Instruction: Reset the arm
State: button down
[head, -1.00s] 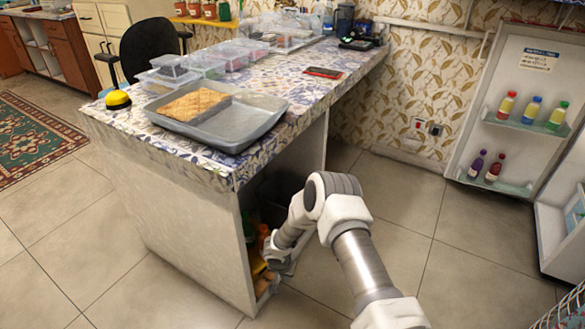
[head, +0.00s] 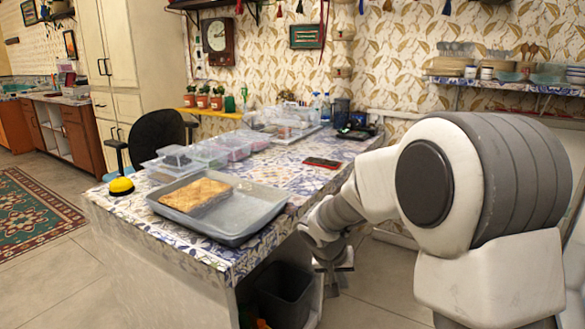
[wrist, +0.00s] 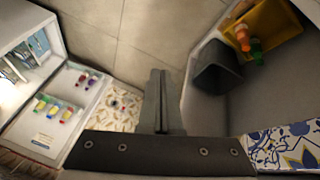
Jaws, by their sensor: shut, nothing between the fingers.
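My arm is folded, with its large white and grey joint close to the camera at the right of the head view. My gripper (head: 334,280) hangs beside the right end of the counter (head: 140,214), below the level of its top. In the wrist view my gripper (wrist: 161,76) has its two fingers together, with nothing between them. A dark bin (wrist: 216,77) and a yellow container (wrist: 274,30) show to the right of the fingers.
On the counter are a grey tray (head: 255,212) with a flat brown pastry (head: 196,193), clear boxes (head: 205,153), a yellow-topped bell (head: 121,186) and a red-edged device (head: 322,163). An open fridge (wrist: 72,98) with bottles is at left in the wrist view.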

jog(key=s+d+r, duration=0.4)
jog(key=s+r, duration=0.8)
jog(key=s, duration=0.2)
jog(key=s+a+r+n+t+y, duration=0.1)
jog(key=s+r+n+t+y, duration=0.15)
jog(key=s, duration=1.05)
notch_tip(320, 180, up, 28)
jog(key=p, duration=2.8)
jog(key=shift+s+a+g+y, duration=0.15)
jog(key=shift+g+y, duration=0.3)
jog(key=shift+d+m, duration=0.2)
jog(key=shift+m, duration=0.15)
